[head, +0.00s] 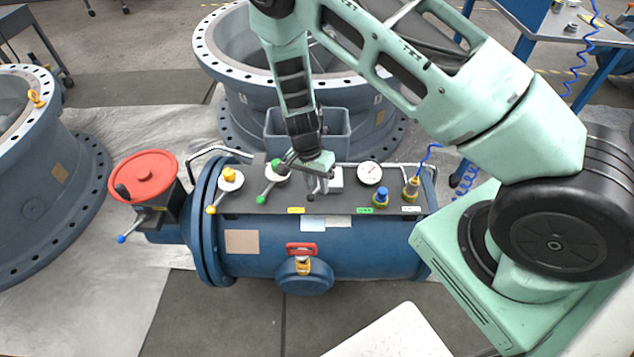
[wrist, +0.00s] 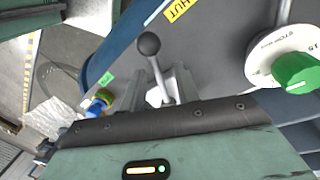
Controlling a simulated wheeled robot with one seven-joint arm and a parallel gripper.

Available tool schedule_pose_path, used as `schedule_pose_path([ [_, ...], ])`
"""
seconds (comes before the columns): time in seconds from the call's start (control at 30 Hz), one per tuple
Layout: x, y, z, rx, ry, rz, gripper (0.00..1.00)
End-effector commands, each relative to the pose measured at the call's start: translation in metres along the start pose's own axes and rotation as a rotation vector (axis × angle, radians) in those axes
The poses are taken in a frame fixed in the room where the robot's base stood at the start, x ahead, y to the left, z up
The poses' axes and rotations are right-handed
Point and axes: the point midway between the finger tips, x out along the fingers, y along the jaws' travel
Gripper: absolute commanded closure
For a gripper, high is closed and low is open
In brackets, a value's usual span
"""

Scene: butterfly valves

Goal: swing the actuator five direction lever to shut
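The direction lever (wrist: 158,75) shows in the wrist view, with a dark ball knob (wrist: 148,44) on a light metal stem. My gripper (wrist: 161,82) has its two fingers on either side of the stem, with some gap showing, so it looks open around the lever. In the head view my gripper (head: 318,172) is over the middle of the dark panel, and the lever's dark knob (head: 310,197) shows just below it. The lever's base is hidden by my gripper. A yellow label ending in "HUT" (wrist: 178,9) lies above the knob in the wrist view.
The panel (head: 258,208) sits on a blue cylinder (head: 360,250). Left of my gripper are a green-knobbed lever (head: 262,198) and a yellow-knobbed lever (head: 212,209). A red handwheel (head: 142,178) is far left.

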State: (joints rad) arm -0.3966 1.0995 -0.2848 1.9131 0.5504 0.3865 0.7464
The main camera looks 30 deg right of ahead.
Motion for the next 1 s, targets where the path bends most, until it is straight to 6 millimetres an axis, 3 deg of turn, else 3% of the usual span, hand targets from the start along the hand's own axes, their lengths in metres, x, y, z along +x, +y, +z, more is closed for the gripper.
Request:
schedule_pose_path([
  [0.27, 0.000, 0.001, 0.000, -0.002, 0.000, 0.002, 0.69],
  [0.43, -0.016, 0.000, 0.000, -0.003, 0.002, -0.001, 0.69],
  [1.0, -0.142, 0.000, 0.000, -0.002, 0.001, -0.002, 0.69],
])
